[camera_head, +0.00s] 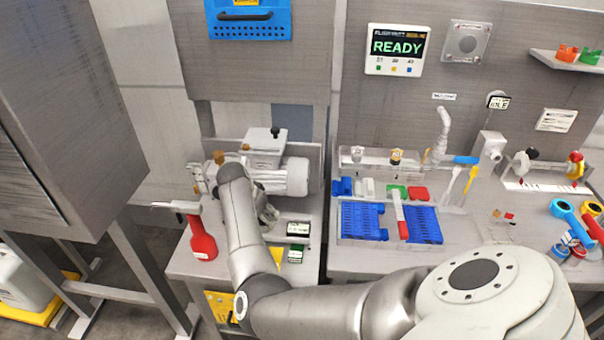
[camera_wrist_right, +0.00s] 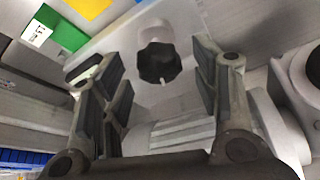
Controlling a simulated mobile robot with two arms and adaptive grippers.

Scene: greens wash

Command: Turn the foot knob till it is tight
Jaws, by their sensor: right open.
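The foot knob, a black lobed knob (camera_wrist_right: 158,66) on a pale stem, shows in the right wrist view against a light grey plate. My right gripper (camera_wrist_right: 160,75) is open, with its dark padded fingers to the left and right of the knob in that view; I see no contact. In the head view my right gripper (camera_head: 267,212) is partly hidden by my own forearm, beside the white motor unit (camera_head: 290,178) on the left bench. I cannot make out the foot knob in the head view. My left gripper is not in view.
A red bottle (camera_head: 202,240) stands left of my forearm. Blue trays (camera_head: 363,222) sit on the right bench. A wall panel (camera_head: 397,48) reads READY. A grey cabinet (camera_head: 70,120) stands left.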

